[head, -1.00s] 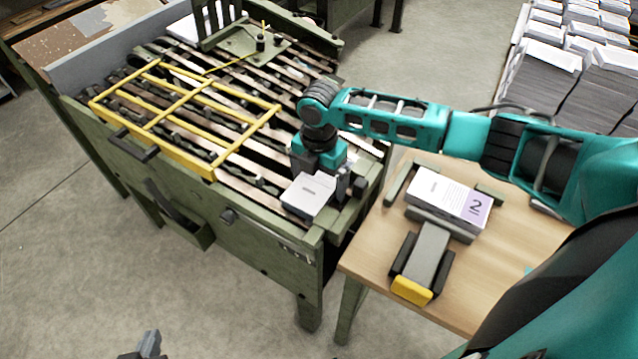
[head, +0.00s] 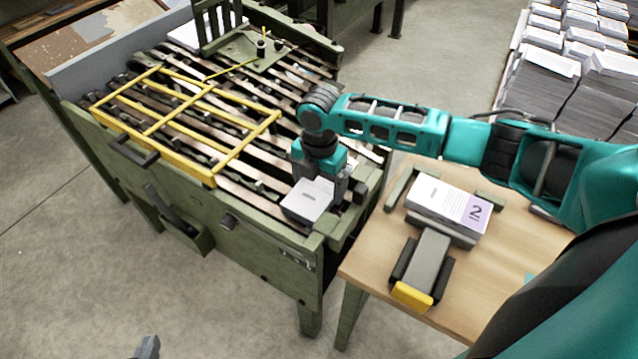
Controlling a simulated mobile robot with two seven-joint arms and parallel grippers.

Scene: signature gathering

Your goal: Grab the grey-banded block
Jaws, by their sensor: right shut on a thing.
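A white block (head: 306,200) with small grey print on its top is at the near right corner of the slatted machine. My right gripper (head: 325,186) reaches down over it and is shut on it. The block's grey band cannot be made out clearly from this angle. Another white block (head: 437,197), with a purple band marked 2, lies in a holder on the wooden side table. Only a small grey tip of my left gripper (head: 147,348) shows at the bottom edge, so its jaws are hidden.
A yellow frame (head: 190,125) lies over the slats of the green machine (head: 230,235). A grey tool with a yellow end (head: 412,294) lies on the wooden table (head: 375,262). Paper stacks (head: 540,85) stand at the back right.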

